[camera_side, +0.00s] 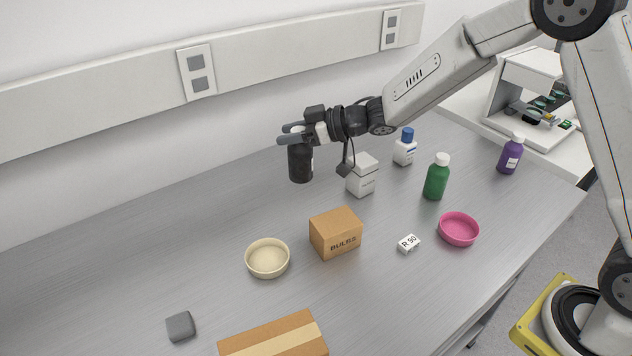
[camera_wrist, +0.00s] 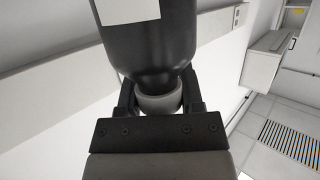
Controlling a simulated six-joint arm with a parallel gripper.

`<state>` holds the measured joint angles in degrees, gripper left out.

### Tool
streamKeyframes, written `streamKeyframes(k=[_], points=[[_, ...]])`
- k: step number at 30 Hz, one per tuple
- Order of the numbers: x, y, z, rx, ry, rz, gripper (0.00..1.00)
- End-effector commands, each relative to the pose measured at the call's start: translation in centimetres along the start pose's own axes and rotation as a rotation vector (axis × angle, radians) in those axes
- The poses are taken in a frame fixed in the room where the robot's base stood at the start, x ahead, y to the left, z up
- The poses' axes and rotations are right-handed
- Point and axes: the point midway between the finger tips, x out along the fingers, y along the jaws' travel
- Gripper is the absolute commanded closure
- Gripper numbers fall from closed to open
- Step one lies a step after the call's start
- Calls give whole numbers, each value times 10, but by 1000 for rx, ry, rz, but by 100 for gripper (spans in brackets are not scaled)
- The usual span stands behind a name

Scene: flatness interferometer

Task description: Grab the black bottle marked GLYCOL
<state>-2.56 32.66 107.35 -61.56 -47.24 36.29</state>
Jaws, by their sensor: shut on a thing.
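A black bottle (camera_side: 300,164) hangs upright from my gripper (camera_side: 292,134) in the side view, above the back part of the grey bench. My gripper is shut on the bottle near its top. In the wrist view the dark bottle (camera_wrist: 150,45) fills the upper middle, with a white label partly in frame and a pale cap (camera_wrist: 159,100) between the two fingers of my gripper (camera_wrist: 158,98). The label's writing cannot be read in either view.
On the bench are a white box (camera_side: 362,178), a blue-capped bottle (camera_side: 404,150), a green bottle (camera_side: 435,180), a purple bottle (camera_side: 509,156), a cardboard box (camera_side: 335,236), cream (camera_side: 267,262) and pink dishes (camera_side: 459,231), and a small R 90 block (camera_side: 408,244). The bench's left is mostly clear.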

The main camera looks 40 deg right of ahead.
Motion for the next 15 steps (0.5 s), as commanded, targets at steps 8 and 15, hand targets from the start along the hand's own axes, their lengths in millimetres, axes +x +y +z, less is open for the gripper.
streamKeyframes(k=[8,15], points=[[-34,-19,-7,-1,1,2,100],[-47,-27,-9,0,1,1,100]])
